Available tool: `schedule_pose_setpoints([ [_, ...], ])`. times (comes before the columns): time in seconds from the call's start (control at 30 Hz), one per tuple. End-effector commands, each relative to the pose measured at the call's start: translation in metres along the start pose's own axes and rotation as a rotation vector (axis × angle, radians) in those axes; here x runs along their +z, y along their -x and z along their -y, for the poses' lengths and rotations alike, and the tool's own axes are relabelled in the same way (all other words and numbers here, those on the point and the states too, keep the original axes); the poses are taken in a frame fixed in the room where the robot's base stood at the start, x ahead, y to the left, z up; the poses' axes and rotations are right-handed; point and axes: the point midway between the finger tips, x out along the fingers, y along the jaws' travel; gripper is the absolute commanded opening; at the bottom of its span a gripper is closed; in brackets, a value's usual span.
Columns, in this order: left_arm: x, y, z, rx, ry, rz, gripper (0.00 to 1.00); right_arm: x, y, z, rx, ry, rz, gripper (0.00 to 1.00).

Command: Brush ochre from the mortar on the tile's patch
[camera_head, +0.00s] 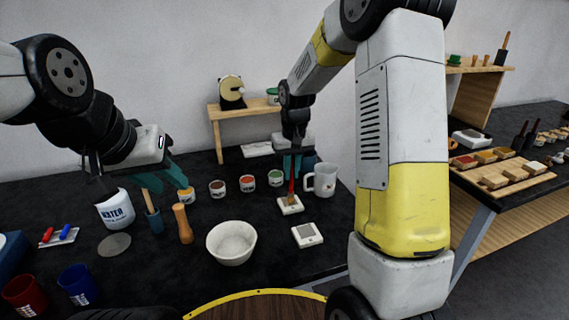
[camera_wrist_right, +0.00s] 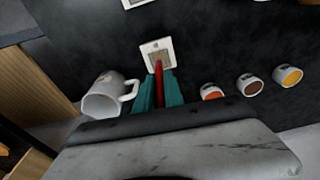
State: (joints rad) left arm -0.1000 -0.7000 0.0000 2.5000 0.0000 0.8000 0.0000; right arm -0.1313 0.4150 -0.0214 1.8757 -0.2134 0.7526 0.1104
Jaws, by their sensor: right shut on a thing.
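My right gripper (camera_head: 293,172) is shut on a red-handled brush (camera_head: 291,186), which points down. The brush's tip is over or on a small white tile (camera_head: 297,209); contact is hard to tell. In the right wrist view the brush (camera_wrist_right: 160,77) reaches toward the tile (camera_wrist_right: 150,46), whose patch is partly hidden. A second white tile (camera_head: 307,235) lies nearer. The white mortar (camera_head: 231,244) stands left of the tiles; its inside looks pale. My left gripper (camera_head: 163,178) is open and empty above the table's left part.
A water bucket (camera_head: 115,209) is at the left.

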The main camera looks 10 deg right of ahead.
Motion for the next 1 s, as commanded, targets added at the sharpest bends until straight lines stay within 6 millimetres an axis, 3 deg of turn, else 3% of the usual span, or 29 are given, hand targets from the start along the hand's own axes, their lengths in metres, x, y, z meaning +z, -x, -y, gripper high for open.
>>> schedule_pose_setpoints([
  [0.4, 0.0, 0.0, 0.0, 0.0, 0.0, 0.0, 0.33, 0.0, -0.006, 0.0, 0.0, 0.0, 0.0, 0.0],
  [0.8, 0.0, 0.0, 0.0, 0.0, 0.0, 0.0, 0.33, -0.027, -0.008, 0.002, 0.0, -0.001, 0.0, 0.0],
  [1.0, 0.0, 0.0, 0.0, 0.0, 0.0, 0.0, 0.33, -0.019, -0.007, 0.001, 0.0, 0.0, 0.001, 0.0],
])
